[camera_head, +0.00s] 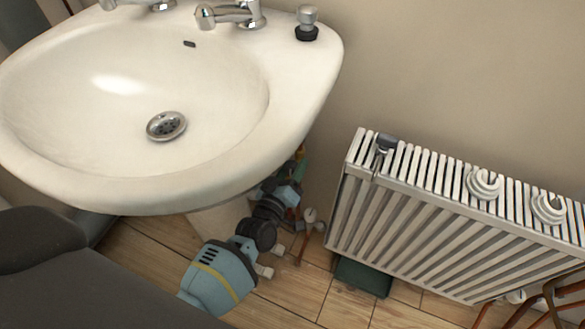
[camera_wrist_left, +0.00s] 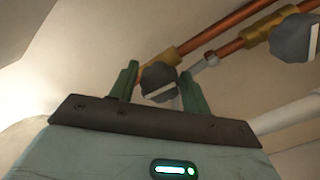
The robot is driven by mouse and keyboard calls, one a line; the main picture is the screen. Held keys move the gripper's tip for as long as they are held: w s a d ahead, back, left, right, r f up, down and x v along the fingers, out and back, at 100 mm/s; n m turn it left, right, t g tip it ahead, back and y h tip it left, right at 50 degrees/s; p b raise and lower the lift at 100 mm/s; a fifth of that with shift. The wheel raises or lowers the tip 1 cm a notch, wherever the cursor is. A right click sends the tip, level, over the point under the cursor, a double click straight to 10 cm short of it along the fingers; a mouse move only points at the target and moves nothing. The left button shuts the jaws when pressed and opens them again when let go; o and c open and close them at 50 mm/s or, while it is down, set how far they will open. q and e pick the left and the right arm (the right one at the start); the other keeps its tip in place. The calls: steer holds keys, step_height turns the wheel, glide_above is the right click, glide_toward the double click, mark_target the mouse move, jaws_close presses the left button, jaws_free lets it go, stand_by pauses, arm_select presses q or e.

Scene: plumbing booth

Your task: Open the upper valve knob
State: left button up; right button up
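In the left wrist view two dark grey faceted valve knobs show on brass fittings of copper pipes. One knob (camera_wrist_left: 160,77) appears between the green fingers of my left gripper (camera_wrist_left: 158,72); I cannot tell whether the fingers touch it. The other knob (camera_wrist_left: 293,38) is to the right, on a second pipe. I cannot tell which is the upper one. The fingers are apart. In the head view my left arm reaches under the sink, and its gripper and the knobs are mostly hidden by the basin. My right gripper is not in view.
The white sink (camera_head: 215,165) with its chrome tap (camera_head: 235,15) overhangs my left arm. A white radiator (camera_head: 440,205) stands against the wall at right. A green box (camera_head: 362,277) lies on the wooden floor (camera_head: 305,290) under it. Copper pipes (camera_head: 550,300) run at the lower right.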

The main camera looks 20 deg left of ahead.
mark_target(291, 173)
arm_select(q)
steer(key=shift+o, duration=1)
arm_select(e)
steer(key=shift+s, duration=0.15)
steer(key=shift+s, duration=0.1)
arm_select(q)
steer(key=shift+s, duration=0.15)
steer(key=s+p, duration=0.1)
steer(key=s, duration=0.5)
steer(key=shift+a+p, duration=0.1)
steer(key=shift+p, duration=0.3)
steer(key=shift+s, duration=0.75)
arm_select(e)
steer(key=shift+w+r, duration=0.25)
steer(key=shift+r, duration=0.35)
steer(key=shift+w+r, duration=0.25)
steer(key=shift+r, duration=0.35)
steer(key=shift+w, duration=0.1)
